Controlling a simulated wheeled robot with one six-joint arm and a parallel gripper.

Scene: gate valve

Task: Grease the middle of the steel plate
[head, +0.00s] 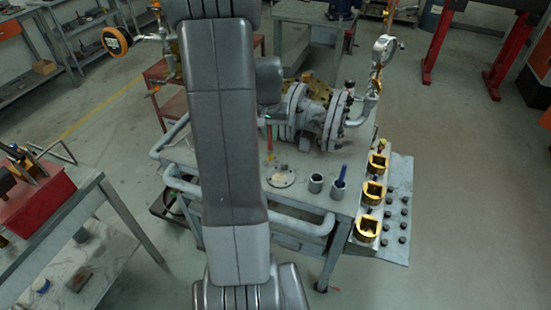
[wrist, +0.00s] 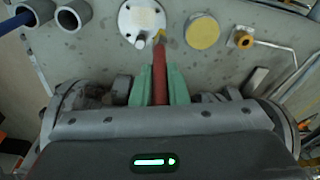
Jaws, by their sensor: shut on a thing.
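The steel plate (wrist: 128,18) is a pale round disc with small dark holes, lying flat on the grey table at the top of the wrist view. It also shows in the head view (head: 281,180). My gripper (wrist: 160,88) has green fingers shut on a red-handled brush (wrist: 159,70). The brush's yellowish tip points toward the plate's lower right edge in the wrist view; whether it touches anything I cannot tell. In the head view the brush (head: 268,138) shows just right of my arm, which hides most of the gripper. A round yellow tin (wrist: 202,32) lies right of the plate.
Two grey cups (head: 316,184) stand right of the plate, one holding a blue-handled tool (head: 342,173). The flanged valve body (head: 310,112) stands behind on the table. Yellow blocks (head: 368,226) line the right edge.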

